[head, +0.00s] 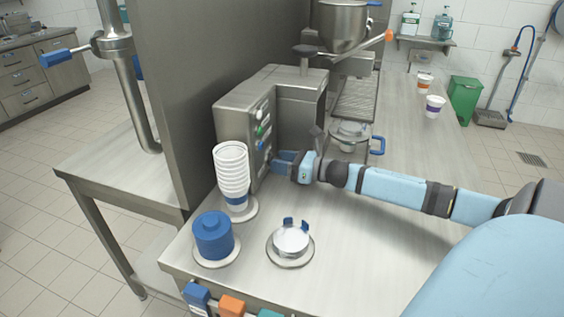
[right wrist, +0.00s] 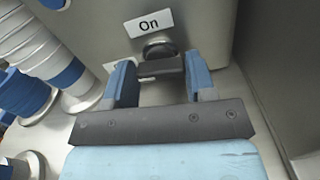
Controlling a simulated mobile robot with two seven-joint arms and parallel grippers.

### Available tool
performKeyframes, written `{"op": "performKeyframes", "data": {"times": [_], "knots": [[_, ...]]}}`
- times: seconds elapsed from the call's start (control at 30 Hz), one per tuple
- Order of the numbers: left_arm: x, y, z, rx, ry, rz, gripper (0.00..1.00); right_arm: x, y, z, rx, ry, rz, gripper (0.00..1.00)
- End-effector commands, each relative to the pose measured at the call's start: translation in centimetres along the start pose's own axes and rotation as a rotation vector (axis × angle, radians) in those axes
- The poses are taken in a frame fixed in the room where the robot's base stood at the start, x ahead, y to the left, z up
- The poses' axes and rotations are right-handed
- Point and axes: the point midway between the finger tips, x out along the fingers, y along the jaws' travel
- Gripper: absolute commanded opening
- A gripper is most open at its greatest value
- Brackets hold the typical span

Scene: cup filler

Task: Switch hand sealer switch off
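The grey steel machine (head: 235,122) stands on the steel table against a tall panel, with small controls on its side face. In the right wrist view, a dark switch (right wrist: 160,66) sticks out from its round base just below a white label reading "On" (right wrist: 148,25). My right gripper (head: 278,162) is at the low part of that face. Its two blue fingers (right wrist: 160,80) are spread, one on each side of the switch. I cannot tell whether they touch it. A second label behind the left finger is mostly hidden. My left gripper is not in view.
A stack of white cups (head: 231,168), a blue round container (head: 213,236) and a round metal holder (head: 291,240) stand left and front of my right gripper. Two cups (head: 435,105) stand farther back. The table's right side is mostly clear.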

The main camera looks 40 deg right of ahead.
Motion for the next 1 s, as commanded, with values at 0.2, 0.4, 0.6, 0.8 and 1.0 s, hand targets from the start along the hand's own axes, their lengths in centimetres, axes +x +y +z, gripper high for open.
{"op": "performKeyframes", "data": {"times": [0.2,0.4,0.6,0.8,1.0], "knots": [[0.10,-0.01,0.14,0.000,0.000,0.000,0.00,0.00,0.04,-0.09,-0.012,-0.001,0.001,0.27],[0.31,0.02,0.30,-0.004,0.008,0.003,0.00,0.01,0.09,-0.10,-0.116,-0.002,0.001,0.27],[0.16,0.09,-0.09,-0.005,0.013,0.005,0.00,0.00,0.10,0.03,-0.133,-0.001,0.001,0.27],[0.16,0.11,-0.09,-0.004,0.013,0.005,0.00,0.00,0.08,0.02,-0.133,0.000,0.001,0.72],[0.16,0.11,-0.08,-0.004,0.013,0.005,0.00,-0.01,0.07,0.01,-0.132,0.000,0.001,0.77]]}}
